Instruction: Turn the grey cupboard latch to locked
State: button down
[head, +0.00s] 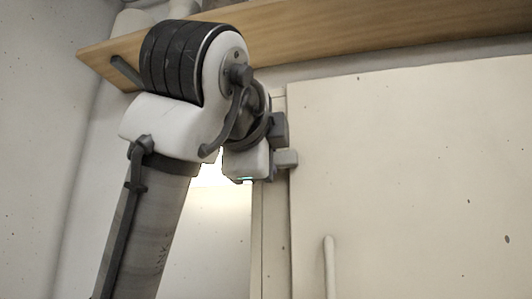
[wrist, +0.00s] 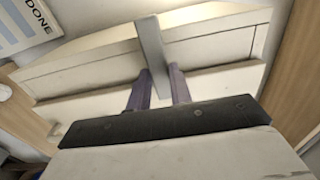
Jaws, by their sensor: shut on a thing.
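The grey latch (wrist: 151,48) is a flat bar in the wrist view. It lies across the seam between two cream cupboard panels, with its near end between my gripper's two purple fingers. My gripper (wrist: 161,88) is shut on that end. In the head view my gripper (head: 272,168) is at the left edge of the cream cupboard door (head: 410,180), and a short grey piece of the latch (head: 288,158) shows beside it, over the door's edge. My wrist hides the rest of the latch there.
A wooden shelf (head: 350,35) runs above the cupboard, close to my arm. A pale vertical handle (head: 330,265) stands out from the door lower down.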

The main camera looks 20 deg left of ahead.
dwell(0.5)
jog(key=c, duration=1.3)
grip_release()
jog(key=shift+o, duration=0.2)
jog(key=s, duration=1.4)
jog(key=shift+w, duration=0.1)
